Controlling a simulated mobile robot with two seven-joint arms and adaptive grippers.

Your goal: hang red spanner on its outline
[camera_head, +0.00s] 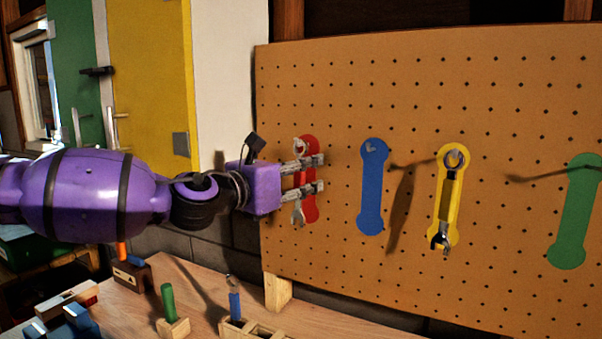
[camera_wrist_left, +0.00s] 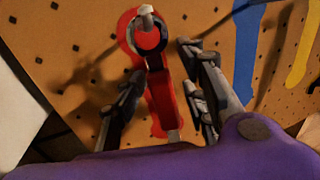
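The red spanner's metal ring (camera_head: 300,146) and open jaw (camera_head: 298,215) show above and below my left gripper (camera_head: 318,174), in front of the red outline (camera_head: 311,206) on the pegboard. In the left wrist view the ring (camera_wrist_left: 148,40) appears to be around a pale peg (camera_wrist_left: 147,12), over the red outline (camera_wrist_left: 126,24). My left gripper (camera_wrist_left: 165,75) is open there, its fingers apart on either side of the spanner's handle, with gaps showing. My right gripper is not in view.
The pegboard (camera_head: 335,85) also has an empty blue outline (camera_head: 371,190), a yellow outline (camera_head: 456,205) with a spanner (camera_head: 449,190) hanging on it, and an empty green outline (camera_head: 573,220). Below, the bench (camera_head: 205,285) holds green-handled (camera_head: 168,302) and blue-handled (camera_head: 235,305) tools in wooden holders.

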